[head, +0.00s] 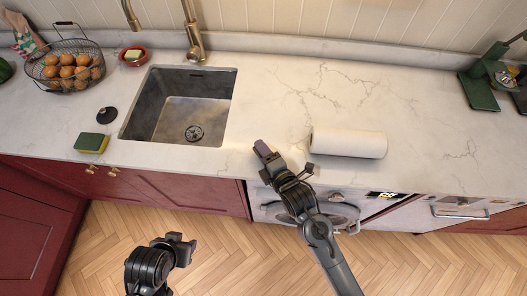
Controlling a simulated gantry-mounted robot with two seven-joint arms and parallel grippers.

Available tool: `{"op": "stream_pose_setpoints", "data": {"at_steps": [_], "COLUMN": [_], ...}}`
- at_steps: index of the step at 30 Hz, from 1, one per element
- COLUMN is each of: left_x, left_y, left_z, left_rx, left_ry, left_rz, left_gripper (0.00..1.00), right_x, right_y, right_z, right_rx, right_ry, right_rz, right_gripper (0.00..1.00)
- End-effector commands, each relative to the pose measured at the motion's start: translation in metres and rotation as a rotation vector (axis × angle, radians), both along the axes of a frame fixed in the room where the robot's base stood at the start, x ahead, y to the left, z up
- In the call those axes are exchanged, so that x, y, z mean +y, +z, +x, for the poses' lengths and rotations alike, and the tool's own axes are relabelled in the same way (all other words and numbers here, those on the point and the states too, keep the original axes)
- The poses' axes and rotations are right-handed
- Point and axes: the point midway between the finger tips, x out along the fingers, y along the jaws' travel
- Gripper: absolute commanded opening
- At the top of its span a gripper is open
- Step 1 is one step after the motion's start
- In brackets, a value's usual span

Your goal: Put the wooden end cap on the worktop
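I cannot make out the wooden end cap for certain in the head view. The worktop (258,100) is pale marble and runs across the view. My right gripper (285,162) is over the worktop's front edge, with its two fingers spread apart. The left finger's tip has a purple-brown tint, and I cannot tell whether a small thing is there. A white paper roll (348,142) lies on its side on the worktop, just right of this gripper. My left gripper (180,244) is low in front of the cabinets, above the floor; its finger gap is unclear.
A sink (206,104) with a brass tap (194,40) is left of centre. A sponge (91,143), a black stopper (107,115), a red soap dish (133,56) and an egg basket (48,71) stand left. A green stand (479,91) is far right. The worktop behind the roll is clear.

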Motion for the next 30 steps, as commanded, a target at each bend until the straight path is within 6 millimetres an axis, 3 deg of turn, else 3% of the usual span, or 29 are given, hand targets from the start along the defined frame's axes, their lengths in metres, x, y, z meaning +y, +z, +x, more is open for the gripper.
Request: {"op": "stream_pose_setpoints", "data": {"at_steps": [1, 4, 17, 30], "left_x": [0.000, 0.001, 0.003, 0.000], "left_y": [0.000, 0.000, 0.000, 0.008], "left_z": [0.000, 0.000, 0.000, 0.000], "left_rx": [0.000, 0.000, 0.000, -0.001], "left_ry": [-0.002, -0.004, -0.008, 0.000], "left_rz": [0.002, 0.005, 0.012, 0.000], "left_gripper": [0.43, 0.43, 0.43, 0.43], "right_x": [0.000, 0.000, -0.003, -0.032], "right_y": [0.000, 0.000, -0.001, 0.021], "right_z": [0.000, 0.000, -0.006, -0.064], "right_rx": [0.000, 0.000, 0.006, 0.000], "right_ry": [0.000, 0.000, 0.000, 0.001], "right_rz": [0.000, 0.000, -0.003, -0.001], "right_gripper": [0.55, 0.69, 0.69, 0.69]}}
